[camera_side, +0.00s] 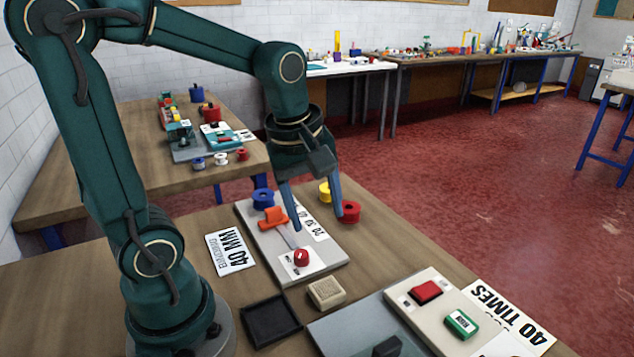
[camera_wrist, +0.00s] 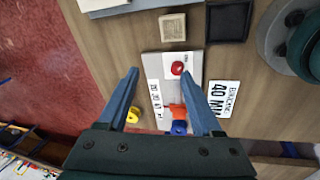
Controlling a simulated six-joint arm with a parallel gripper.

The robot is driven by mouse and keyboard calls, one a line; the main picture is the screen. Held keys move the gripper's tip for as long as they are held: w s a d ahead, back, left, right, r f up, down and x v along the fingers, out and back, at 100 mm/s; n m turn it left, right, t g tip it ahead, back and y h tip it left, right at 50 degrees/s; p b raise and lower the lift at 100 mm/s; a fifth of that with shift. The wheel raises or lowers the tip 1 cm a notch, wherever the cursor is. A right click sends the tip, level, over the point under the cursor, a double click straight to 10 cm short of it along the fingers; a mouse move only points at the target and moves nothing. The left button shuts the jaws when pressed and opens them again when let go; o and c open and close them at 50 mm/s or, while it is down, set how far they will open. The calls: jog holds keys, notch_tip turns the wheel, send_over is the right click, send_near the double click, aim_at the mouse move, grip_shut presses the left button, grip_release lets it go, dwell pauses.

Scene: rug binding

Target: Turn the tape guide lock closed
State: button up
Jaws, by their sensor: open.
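A red round knob (camera_side: 302,258), which looks like the tape guide lock, sits on a white label at the near end of a light grey board (camera_side: 325,262). In the wrist view the knob (camera_wrist: 177,68) shows near the fingertips, closer to the right one. An orange guide piece (camera_side: 273,218) sits farther along the board, and it also shows in the wrist view (camera_wrist: 177,110). My gripper (camera_side: 317,224) points down over the board with its fingers spread and nothing between them. It is above and apart from the knob. Which way the knob is turned is too small to tell.
Blue (camera_side: 263,199), yellow (camera_side: 325,192) and red (camera_side: 350,212) spools stand around the board's far end. A beige block (camera_side: 326,293) and a black tray (camera_side: 270,320) lie nearer. A panel with red (camera_side: 426,291) and green (camera_side: 461,323) buttons is at right.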

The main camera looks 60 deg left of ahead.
aim_at(302, 253)
jog(key=a+f+n+g, duration=0.1)
jog(key=f, duration=0.1)
jog(key=a+f+n+g, duration=0.1)
jog(key=a+f+n, duration=0.1)
jog(key=a+f+n+g, duration=0.1)
jog(key=a+f, duration=0.1)
jog(key=shift+w+a+f+n+h, duration=0.15)
jog(key=shift+w+f+n+h, duration=0.2)
jog(key=shift+n+h, duration=0.05)
jog(key=shift+s+a+f, duration=0.15)
jog(key=shift+f, duration=0.55)
jog(key=shift+s+f, duration=0.1)
jog(key=shift+f, duration=1.9)
jog(key=shift+c, duration=0.3)
grip_shut()
